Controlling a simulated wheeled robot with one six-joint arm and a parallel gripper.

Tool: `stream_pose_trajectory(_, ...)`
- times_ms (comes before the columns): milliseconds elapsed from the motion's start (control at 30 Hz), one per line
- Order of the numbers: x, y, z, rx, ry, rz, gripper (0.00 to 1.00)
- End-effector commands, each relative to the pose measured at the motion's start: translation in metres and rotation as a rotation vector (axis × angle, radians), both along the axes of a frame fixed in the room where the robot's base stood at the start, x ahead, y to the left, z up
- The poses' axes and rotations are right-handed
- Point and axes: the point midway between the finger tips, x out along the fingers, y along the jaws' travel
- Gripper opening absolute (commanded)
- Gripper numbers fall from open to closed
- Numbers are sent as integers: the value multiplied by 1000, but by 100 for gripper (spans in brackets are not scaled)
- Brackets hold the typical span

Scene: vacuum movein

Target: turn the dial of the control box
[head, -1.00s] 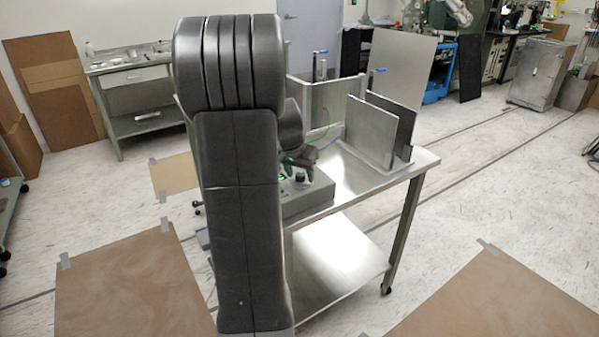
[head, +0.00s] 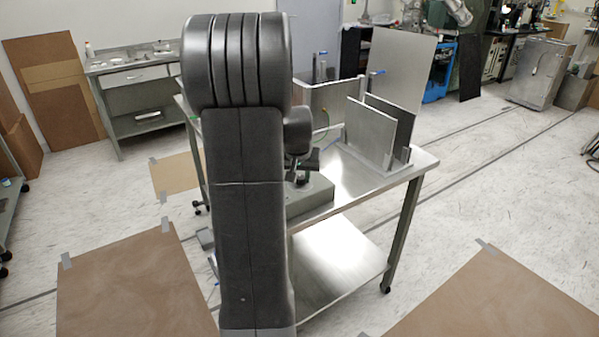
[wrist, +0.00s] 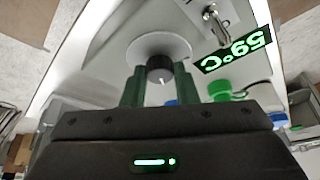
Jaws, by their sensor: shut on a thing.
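The control box (head: 318,194) is a grey-green box on the steel cart, partly hidden behind my arm in the head view. In the wrist view its dial (wrist: 159,68) is a small black knob with a white mark, on a round pale plate (wrist: 150,44). My gripper (wrist: 160,82) has its green fingers on either side of the dial and is shut on it. The mark points down in the picture, slightly right. A green display (wrist: 236,47) reads 59°C, upside down in that view.
A metal toggle (wrist: 214,22) stands beside the display. A green button (wrist: 220,88) and blue parts lie close to the right finger. Upright metal panels (head: 370,130) stand on the cart (head: 345,183) right of the box. Floor right of the cart is open.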

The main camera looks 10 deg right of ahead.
Motion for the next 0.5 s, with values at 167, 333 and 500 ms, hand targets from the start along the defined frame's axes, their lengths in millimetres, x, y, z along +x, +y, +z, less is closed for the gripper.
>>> stream_pose_trajectory(167, 0, -2, 2, 2, -2, 161, 4)
stream_pose_trajectory(333, 0, -3, 0, 1, -2, 323, 4)
stream_pose_trajectory(500, 0, -4, -1, 1, -3, 485, 4)
